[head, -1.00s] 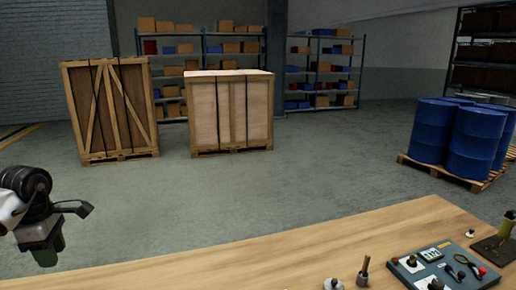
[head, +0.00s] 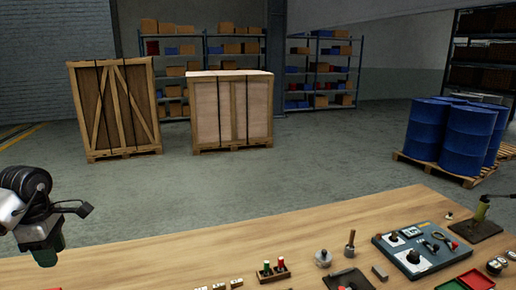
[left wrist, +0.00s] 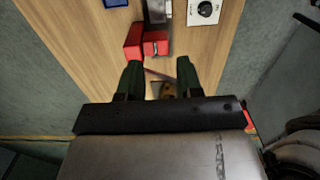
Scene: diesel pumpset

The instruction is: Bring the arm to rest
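My left gripper (head: 46,256) hangs at the left edge of the head view, beside the left end of the wooden table (head: 140,265). In the left wrist view its two dark green fingers (left wrist: 160,72) are apart with a gap between them, and nothing is seen held. Parts of the table and a small brownish thing show beyond the gap, too small to tell. My right gripper is not in view.
On the table are a control panel (head: 418,251), a red-and-green peg holder (head: 272,272), a grey knob (head: 323,258) and a red tray (head: 474,281). Wooden crates (head: 115,108), blue barrels (head: 465,135) and shelves stand behind. The floor between is clear.

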